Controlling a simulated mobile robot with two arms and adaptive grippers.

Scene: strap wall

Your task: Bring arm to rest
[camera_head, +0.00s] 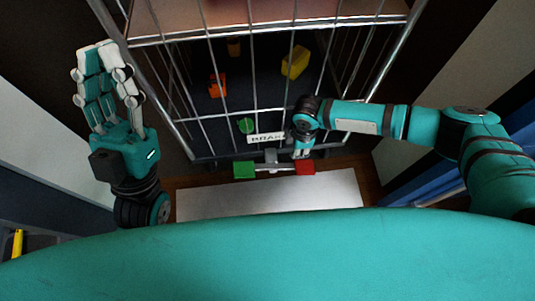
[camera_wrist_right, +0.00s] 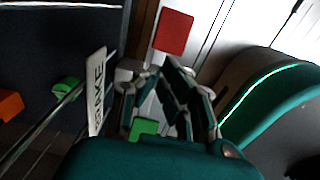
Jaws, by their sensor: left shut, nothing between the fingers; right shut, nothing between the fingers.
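My left gripper (camera_head: 97,48) is raised at the left of the head view, fingers pointing up, shut and empty, apart from the wire cage. My right arm (camera_head: 390,122) reaches in from the right across the cage front. My right gripper (camera_head: 303,152) points down near the cage's lower edge, beside the red pad, and is partly hidden by its own wrist. In the right wrist view the right gripper (camera_wrist_right: 152,72) is shut with nothing held. The red pad (camera_wrist_right: 173,32) lies beyond its fingertips. I cannot tell whether they touch.
The wire cage (camera_head: 255,108) holds a yellow block (camera_head: 296,62) and an orange block (camera_head: 217,86). A BRAKE label (camera_head: 266,138), a green pad (camera_head: 244,170) and the red pad (camera_head: 306,168) are at its lower front. A pale plate (camera_head: 265,196) lies nearer me.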

